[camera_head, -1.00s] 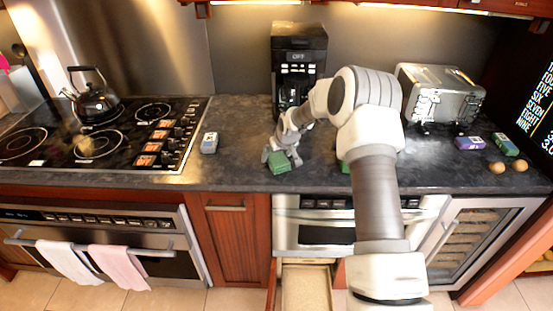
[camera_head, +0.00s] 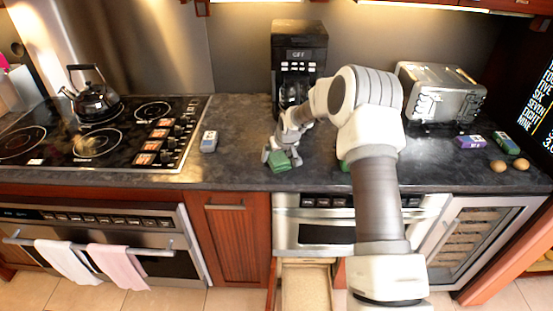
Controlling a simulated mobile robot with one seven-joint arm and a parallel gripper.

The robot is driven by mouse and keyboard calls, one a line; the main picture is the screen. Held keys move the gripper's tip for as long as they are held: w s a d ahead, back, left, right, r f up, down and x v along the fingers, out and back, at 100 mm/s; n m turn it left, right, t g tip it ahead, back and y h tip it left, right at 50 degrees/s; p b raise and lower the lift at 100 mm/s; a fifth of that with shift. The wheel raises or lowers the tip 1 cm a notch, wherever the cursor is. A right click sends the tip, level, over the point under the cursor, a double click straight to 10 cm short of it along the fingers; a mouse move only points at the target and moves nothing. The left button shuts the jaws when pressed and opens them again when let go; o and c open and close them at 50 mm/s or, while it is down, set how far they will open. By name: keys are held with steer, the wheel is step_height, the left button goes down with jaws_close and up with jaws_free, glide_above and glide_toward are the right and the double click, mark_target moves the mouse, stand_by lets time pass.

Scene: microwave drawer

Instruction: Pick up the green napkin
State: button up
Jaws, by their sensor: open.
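A small green folded block, which looks like the green napkin (camera_head: 279,162), is on the dark counter near its front edge, below the coffee maker. My gripper (camera_head: 282,153) is at this green block, pointing down, with its fingers open and close around it. Whether the fingers touch it is too small to tell. Another green item (camera_head: 344,166) shows only as a sliver beside my arm, which hides most of it. A green packet (camera_head: 505,143) lies at the far right of the counter.
A coffee maker (camera_head: 298,65) stands behind my gripper. A toaster (camera_head: 440,95), a purple packet (camera_head: 470,142) and two brown round items (camera_head: 508,165) are at the right. A grey packet (camera_head: 209,141) lies beside the stove (camera_head: 100,140). A drawer (camera_head: 306,285) stands open below.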

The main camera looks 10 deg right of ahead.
mark_target(280, 156)
steer(key=c, duration=1.3)
steer(key=shift+r+p, duration=0.2)
steer(key=shift+p, duration=0.1)
steer(key=shift+r+p, duration=0.2)
steer(key=shift+p, duration=0.1)
steer(key=r, duration=0.3)
steer(key=r+b, duration=0.1)
steer(key=shift+s+d+r, duration=0.15)
steer(key=shift+d, duration=0.25)
steer(key=s+d+r, duration=0.2)
steer(key=d, duration=0.1)
steer(key=s+d+r, duration=0.1)
steer(key=d+r, duration=0.1)
steer(key=d, duration=0.1)
steer(key=s+d+r+b, duration=0.1)
steer(key=s+d+r, duration=0.1)
steer(key=d, duration=0.1)
steer(key=shift+s+d+r, duration=0.1)
steer(key=shift+s+r, duration=0.15)
steer(key=shift+s, duration=0.1)
